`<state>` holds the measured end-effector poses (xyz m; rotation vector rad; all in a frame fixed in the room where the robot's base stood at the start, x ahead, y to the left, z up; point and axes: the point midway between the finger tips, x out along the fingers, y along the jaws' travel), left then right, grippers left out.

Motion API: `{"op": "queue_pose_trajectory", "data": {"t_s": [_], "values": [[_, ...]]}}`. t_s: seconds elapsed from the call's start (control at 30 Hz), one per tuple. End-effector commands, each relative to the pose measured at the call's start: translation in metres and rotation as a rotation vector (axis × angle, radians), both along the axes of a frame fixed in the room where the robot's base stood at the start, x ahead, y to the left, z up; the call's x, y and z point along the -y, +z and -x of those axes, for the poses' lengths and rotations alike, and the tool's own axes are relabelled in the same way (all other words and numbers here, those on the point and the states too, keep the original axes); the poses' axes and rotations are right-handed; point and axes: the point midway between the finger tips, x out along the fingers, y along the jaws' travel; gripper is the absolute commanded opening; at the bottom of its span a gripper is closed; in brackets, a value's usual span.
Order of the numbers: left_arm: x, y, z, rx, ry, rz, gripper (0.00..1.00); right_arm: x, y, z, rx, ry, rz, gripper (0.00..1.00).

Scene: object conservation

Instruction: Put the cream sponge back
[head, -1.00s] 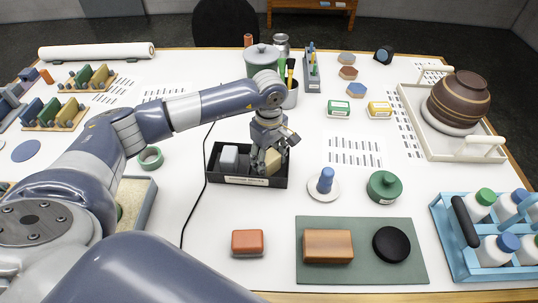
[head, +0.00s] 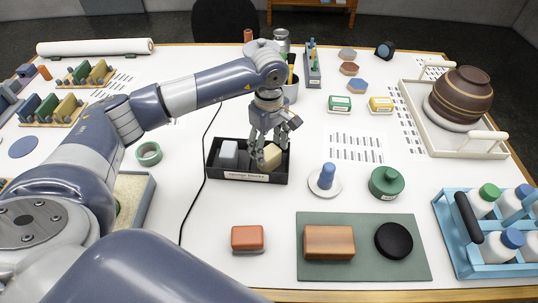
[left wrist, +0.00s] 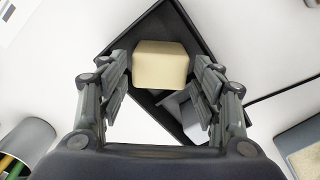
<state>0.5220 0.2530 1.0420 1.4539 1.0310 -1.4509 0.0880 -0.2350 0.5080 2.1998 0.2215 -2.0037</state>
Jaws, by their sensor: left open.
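The cream sponge (head: 270,156) sits in the right part of a black tray (head: 250,178) with a label on its front wall. It also shows in the left wrist view (left wrist: 161,64), between and just beyond my open fingers. My left gripper (head: 262,158) is open above the tray, close over the sponge, and its fingers hide part of it. The fingers also show in the left wrist view (left wrist: 163,85). A grey-white block (head: 228,153) lies in the left part of the same tray. My right gripper is not in view.
A red-orange block (head: 248,238) lies in front of the tray. A green mat (head: 365,273) with a brown block (head: 328,242) and a black disc (head: 393,240) is at the front right. A white dish with a blue peg (head: 327,178) stands right of the tray.

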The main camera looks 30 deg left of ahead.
Motion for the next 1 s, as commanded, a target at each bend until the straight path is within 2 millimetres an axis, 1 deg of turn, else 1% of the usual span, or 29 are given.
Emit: {"op": "queue_pose_trajectory", "data": {"t_s": [0.03,0.1,0.3,0.4,0.5,0.6,1.0], "values": [[0.000,0.008,-0.002,0.007,0.000,0.000,0.59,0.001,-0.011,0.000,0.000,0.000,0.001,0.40],[0.001,0.025,-0.002,0.009,-0.001,0.002,0.59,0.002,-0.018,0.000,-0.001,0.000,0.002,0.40],[0.000,0.064,-0.001,0.005,0.000,0.001,0.59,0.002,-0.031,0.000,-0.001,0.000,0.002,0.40],[0.000,0.077,-0.001,0.003,0.000,0.001,0.59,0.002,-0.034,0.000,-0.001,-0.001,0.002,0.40],[0.000,0.085,0.000,0.002,0.000,0.002,0.59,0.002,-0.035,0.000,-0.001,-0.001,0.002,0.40],[0.000,0.087,0.000,0.000,0.000,0.001,0.59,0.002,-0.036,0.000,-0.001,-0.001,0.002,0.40],[0.000,0.087,0.000,0.000,0.000,0.001,0.59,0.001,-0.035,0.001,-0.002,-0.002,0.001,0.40]]}}
